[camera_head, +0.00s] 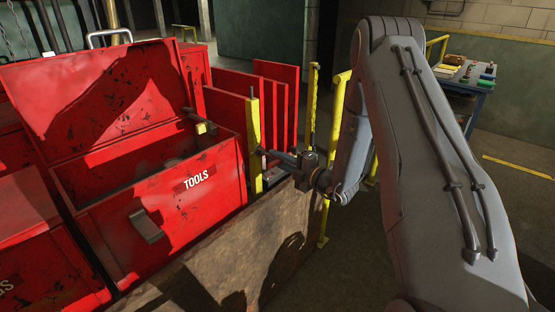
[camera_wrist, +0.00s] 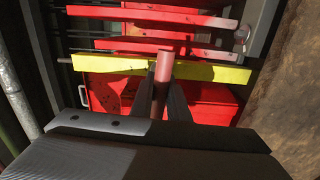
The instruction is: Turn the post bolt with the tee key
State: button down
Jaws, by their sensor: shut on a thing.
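My gripper (camera_head: 268,154) reaches left from the arm, close to a yellow post (camera_head: 253,140) beside the open tool chest. In the wrist view my gripper (camera_wrist: 160,100) has its dark fingers closed around a reddish rod (camera_wrist: 164,65), which I take to be part of the tee key. The rod's end overlaps a yellow bar (camera_wrist: 215,73), seemingly the same post. I cannot tell whether they touch. The rest of the key is hidden by the fingers. I cannot make out the post bolt for certain in either view.
The red tool chest (camera_head: 150,225) stands open at left, its lid (camera_head: 100,85) raised. Red panels (camera_head: 275,100) stand behind the post. A second yellow post (camera_head: 313,100) and yellow rails (camera_head: 336,130) are near my arm. A blue table (camera_head: 470,85) with small items stands far right. The right floor is clear.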

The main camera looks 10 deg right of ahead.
jog(key=shift+s+d, duration=0.1)
jog(key=shift+p+v, duration=0.6)
jog(key=shift+v, duration=1.5)
jog(key=s+a+f+m+t+h, duration=0.1)
jog(key=s+a+f, duration=0.2)
jog(key=s+f, duration=0.5)
jog(key=s, duration=0.4)
jog(key=shift+s+f+h, duration=0.3)
jog(key=shift+s+f, duration=0.05)
jog(key=shift+s, duration=0.05)
